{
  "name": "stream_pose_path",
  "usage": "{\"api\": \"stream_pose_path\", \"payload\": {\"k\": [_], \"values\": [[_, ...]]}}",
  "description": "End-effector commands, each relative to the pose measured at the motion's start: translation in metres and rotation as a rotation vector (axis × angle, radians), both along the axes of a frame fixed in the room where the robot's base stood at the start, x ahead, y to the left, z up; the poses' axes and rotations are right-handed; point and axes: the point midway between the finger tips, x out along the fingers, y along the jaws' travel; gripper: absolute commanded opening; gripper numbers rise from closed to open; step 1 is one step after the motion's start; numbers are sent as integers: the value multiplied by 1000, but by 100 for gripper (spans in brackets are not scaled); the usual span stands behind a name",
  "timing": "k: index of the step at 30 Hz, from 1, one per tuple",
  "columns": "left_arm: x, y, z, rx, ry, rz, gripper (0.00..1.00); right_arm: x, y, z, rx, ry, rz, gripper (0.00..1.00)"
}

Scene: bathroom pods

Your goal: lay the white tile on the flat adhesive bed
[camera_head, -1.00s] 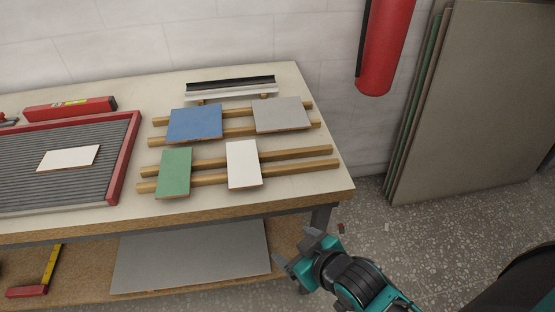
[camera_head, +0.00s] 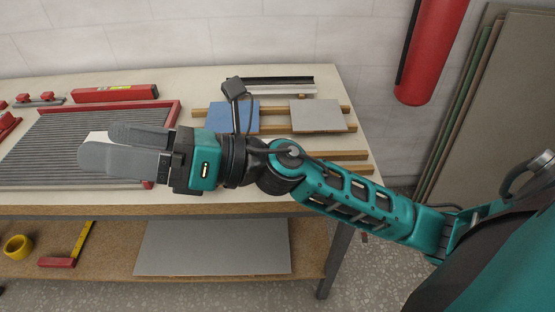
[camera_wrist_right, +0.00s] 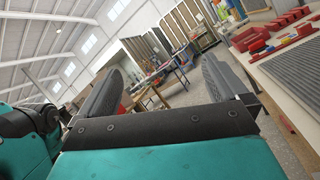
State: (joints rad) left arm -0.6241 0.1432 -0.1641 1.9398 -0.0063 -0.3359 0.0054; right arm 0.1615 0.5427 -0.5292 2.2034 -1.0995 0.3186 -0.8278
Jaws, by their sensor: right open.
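The adhesive bed is a grey ridged panel in a red frame (camera_head: 178,112), lying flat on the bench at left. A white tile (camera_head: 97,137) lies on the bed, mostly hidden behind my right gripper; only a sliver shows. A second white tile, seen earlier on the wooden battens, is now hidden behind my right arm. My right gripper (camera_head: 97,145) appears in front of the bed in the head view, its fingers pointing left. In the right wrist view its fingers (camera_wrist_right: 158,88) are apart with nothing between them. My left gripper is not in view.
A blue tile (camera_head: 219,117) and a grey tile (camera_head: 317,116) lie on wooden battens (camera_head: 352,156). A red level (camera_head: 115,93) and metal profiles (camera_head: 280,84) lie behind. A red cylinder (camera_head: 431,50) hangs at right. A grey board (camera_head: 213,247) lies on the lower shelf.

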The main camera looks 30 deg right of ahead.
Motion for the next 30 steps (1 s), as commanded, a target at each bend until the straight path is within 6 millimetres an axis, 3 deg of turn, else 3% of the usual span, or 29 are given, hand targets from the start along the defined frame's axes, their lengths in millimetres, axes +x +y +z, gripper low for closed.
{"api": "stream_pose_path", "payload": {"k": [3, 6, 8, 12, 15, 18, 21, 26, 30], "values": [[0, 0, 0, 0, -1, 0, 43, -27, 21, -28, -408, -411, 153, 100], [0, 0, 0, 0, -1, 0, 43, -34, 14, -71, -762, -722, 291, 100], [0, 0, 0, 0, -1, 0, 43, -29, -4, -97, -981, -885, 381, 100], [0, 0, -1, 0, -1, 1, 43, 0, -77, -140, -1484, -1161, 615, 100], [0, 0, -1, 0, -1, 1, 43, 24, -139, -146, -1798, -1239, 783, 100], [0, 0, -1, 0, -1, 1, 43, 40, -192, -138, -2035, -1240, 926, 100], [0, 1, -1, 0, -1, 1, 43, 48, -227, -127, -2187, -1209, 1027, 100], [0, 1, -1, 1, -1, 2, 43, 53, -251, -125, -2278, -1169, 1100, 100], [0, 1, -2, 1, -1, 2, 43, 60, -257, -148, -2279, -1165, 1109, 100]]}}
